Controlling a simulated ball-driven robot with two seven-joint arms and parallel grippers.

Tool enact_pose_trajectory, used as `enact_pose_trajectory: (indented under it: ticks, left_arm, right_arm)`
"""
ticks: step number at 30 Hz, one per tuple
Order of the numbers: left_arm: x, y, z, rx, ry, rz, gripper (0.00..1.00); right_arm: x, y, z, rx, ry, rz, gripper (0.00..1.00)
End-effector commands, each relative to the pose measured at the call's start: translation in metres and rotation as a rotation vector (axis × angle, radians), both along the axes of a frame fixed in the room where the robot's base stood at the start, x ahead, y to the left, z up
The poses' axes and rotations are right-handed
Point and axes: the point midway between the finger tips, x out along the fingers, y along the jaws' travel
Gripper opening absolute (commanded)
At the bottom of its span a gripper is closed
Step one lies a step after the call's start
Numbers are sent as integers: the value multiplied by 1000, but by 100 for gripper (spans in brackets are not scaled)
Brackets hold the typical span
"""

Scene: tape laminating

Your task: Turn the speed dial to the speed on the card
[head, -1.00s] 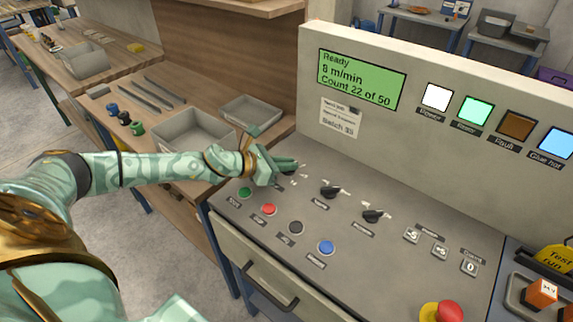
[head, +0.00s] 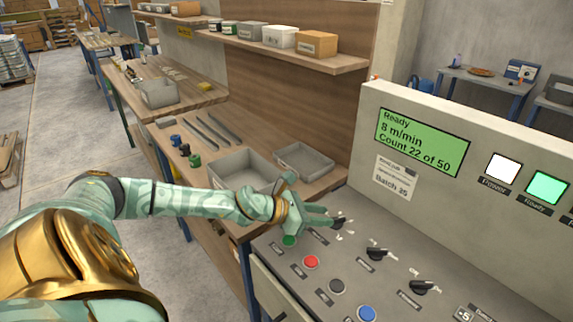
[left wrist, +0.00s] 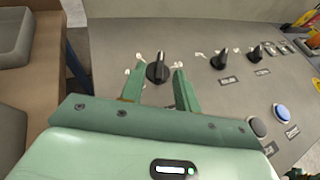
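The speed dial (head: 338,223), a black knob taken to be the leftmost of three, is on the grey sloping panel; its label is too small to read. It also shows in the left wrist view (left wrist: 157,71). My left gripper (head: 318,217) is open, one finger on each side of this knob; contact cannot be told. Its fingertips also show in the left wrist view (left wrist: 158,73). The white card (head: 396,178) under the display reads "Batch 25" at the bottom; its smaller lines are unreadable. The green display (head: 421,143) reads "Ready, 8 m/min, Count 22 of 50".
Two more black knobs, a middle one (head: 377,254) and a right one (head: 424,287), sit to the right. A green button (head: 289,240) lies just below the gripper, with a red button (head: 311,262) close by. A grey tray (head: 243,170) stands on the bench to the left.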

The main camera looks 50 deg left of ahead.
Motion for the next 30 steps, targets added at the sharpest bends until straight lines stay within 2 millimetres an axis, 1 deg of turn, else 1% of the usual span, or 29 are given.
enact_pose_trajectory:
  ticks: [1,3,8,9,14,15,21,24,30]
  left_arm:
    - [-9,4,0,2,6,-2,32]
    - [-17,8,5,0,7,-2,32]
    - [-34,18,15,1,5,-3,32]
    - [-39,20,19,-1,4,-2,32]
    - [-56,30,29,0,2,-1,32]
    - [-62,33,33,-3,3,-2,32]
    - [-84,46,44,-2,0,-1,32]
    - [-91,51,47,0,-1,-2,32]
    - [-96,54,47,1,-2,-2,32]
  right_arm:
    - [-1,0,-2,0,1,0,36]
    - [0,0,-1,0,1,0,36]
    - [0,-1,2,-1,-1,0,36]
    - [2,-1,6,-1,-4,0,36]
    - [5,-1,18,-2,-11,1,36]
    - [6,-2,24,-2,-16,1,36]
    - [11,-2,41,-3,-25,1,36]
    - [12,-2,46,-3,-27,1,36]
    - [12,-2,47,-3,-28,1,36]
